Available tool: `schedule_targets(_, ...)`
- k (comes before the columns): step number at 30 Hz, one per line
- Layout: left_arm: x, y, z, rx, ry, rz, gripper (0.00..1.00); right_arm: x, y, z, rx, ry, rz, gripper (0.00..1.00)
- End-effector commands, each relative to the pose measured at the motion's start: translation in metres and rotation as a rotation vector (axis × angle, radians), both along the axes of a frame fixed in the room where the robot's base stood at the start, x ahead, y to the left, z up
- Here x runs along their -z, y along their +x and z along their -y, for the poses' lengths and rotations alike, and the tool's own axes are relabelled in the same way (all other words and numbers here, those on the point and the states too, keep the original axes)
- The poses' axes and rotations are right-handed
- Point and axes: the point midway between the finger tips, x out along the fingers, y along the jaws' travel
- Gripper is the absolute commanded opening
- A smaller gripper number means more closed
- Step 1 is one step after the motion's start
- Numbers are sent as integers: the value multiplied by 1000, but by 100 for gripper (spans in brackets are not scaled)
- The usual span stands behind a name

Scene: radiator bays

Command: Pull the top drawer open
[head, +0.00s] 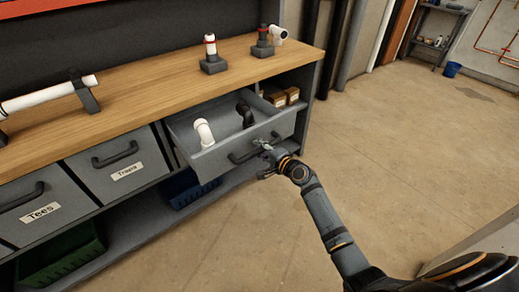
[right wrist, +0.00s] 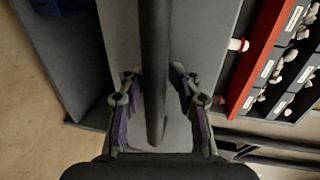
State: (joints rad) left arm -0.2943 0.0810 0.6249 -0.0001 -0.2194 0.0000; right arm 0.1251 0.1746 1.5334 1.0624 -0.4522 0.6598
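The grey drawer (head: 216,164) at the right end of the workbench stands pulled out, its inside showing. A white pipe elbow (head: 203,134) and a black elbow (head: 246,115) are in it. Its dark bar handle (head: 240,157) is on the front face. My right gripper (head: 264,150) is at the right part of this handle. In the right wrist view the handle (right wrist: 155,70) runs between the two fingers (right wrist: 158,112), with a gap visible on each side, so the gripper looks open around it. My left gripper is not in view.
Closed drawers labelled "Tees" (head: 45,208) and another label (head: 120,172) sit to the left. The wooden worktop (head: 150,85) holds pipe pieces on stands. A blue bin (head: 190,188) and a green bin (head: 62,262) are below. The floor (head: 400,150) to the right is clear.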

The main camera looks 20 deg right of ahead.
Motion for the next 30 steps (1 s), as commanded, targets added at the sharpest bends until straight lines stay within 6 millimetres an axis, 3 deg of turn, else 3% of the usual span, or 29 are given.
schedule_targets(13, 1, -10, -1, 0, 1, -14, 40, 2, -8, 4, 0, -3, -6, 43)
schedule_targets(24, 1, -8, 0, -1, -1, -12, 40, -14, -86, 30, -4, -7, -7, 43)
schedule_targets(30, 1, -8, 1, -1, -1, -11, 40, -20, -108, 39, -1, -4, -5, 43)
